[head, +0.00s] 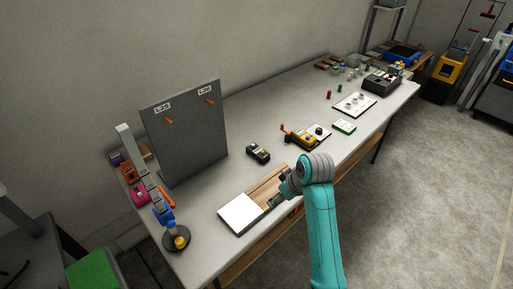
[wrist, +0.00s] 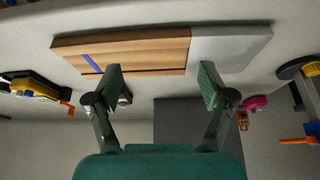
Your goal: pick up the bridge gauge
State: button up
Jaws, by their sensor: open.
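A small dark handheld instrument (head: 258,153) with a pale face lies on the bench, behind the wooden board; it may be the bridge gauge, but no label is readable. In the wrist view a small dark and pale thing (wrist: 126,98) shows partly behind the left finger and may be the same instrument. My gripper (head: 279,190) is over the wooden part of the board. In the wrist view my gripper (wrist: 160,85) is open, with nothing between its fingers.
The wooden board (head: 266,186) adjoins a white panel (head: 240,214); a blue strip (wrist: 102,64) lies on the wood. A yellow device with an orange handle (head: 303,138) stands to the right. A grey upright panel (head: 185,132) stands at the back left. Clear bench lies around the instrument.

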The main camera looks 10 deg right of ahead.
aim_at(255, 152)
jog(key=i, duration=0.8)
jog(key=i+j, duration=0.25)
jog(key=i, duration=0.05)
